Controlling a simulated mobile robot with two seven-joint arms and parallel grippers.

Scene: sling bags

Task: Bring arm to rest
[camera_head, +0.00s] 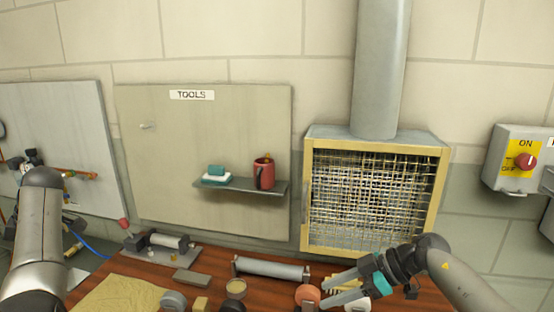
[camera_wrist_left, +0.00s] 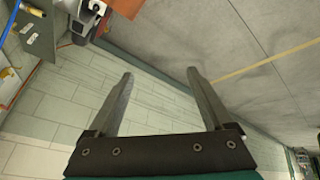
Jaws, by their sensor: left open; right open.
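My right gripper (camera_head: 343,290) reaches in from the lower right of the head view. It is open and empty, its fingers pointing left just above the right part of the wooden workbench (camera_head: 118,268). My left arm (camera_head: 38,235) rises along the left edge of the head view, and its fingers cannot be made out there. In the left wrist view my left gripper (camera_wrist_left: 160,95) is open, with nothing between its two fingers. Behind the fingers are a pale block wall and a grey floor.
A shelf (camera_head: 240,188) with a red mug (camera_head: 264,174) and a mesh-fronted vent box (camera_head: 372,195) are on the wall. A red switch (camera_head: 525,161) is at right.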

